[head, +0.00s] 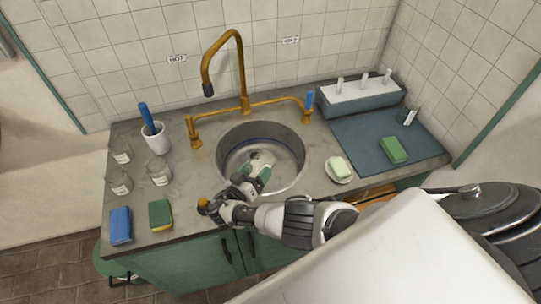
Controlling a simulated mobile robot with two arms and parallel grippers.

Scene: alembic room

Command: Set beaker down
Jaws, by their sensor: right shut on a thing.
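My right gripper (260,171), with green finger pads, reaches down into the round metal sink basin (295,140). It is shut on a small clear beaker (262,157), which shows just beyond the fingertips, inside the basin. The gripper hides part of it, and I cannot tell whether it touches the basin floor. Several clear glass beakers with white labels stand on the left counter, one of them at the front (158,173). My left gripper is not in view.
A brass faucet (242,75) arches behind the sink. A white cup with a blue brush (153,135), sponges (160,215) and a soap dish (340,171) surround it. A blue mat (365,155) holds a green sponge (393,150). Some counter left of the sink is clear.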

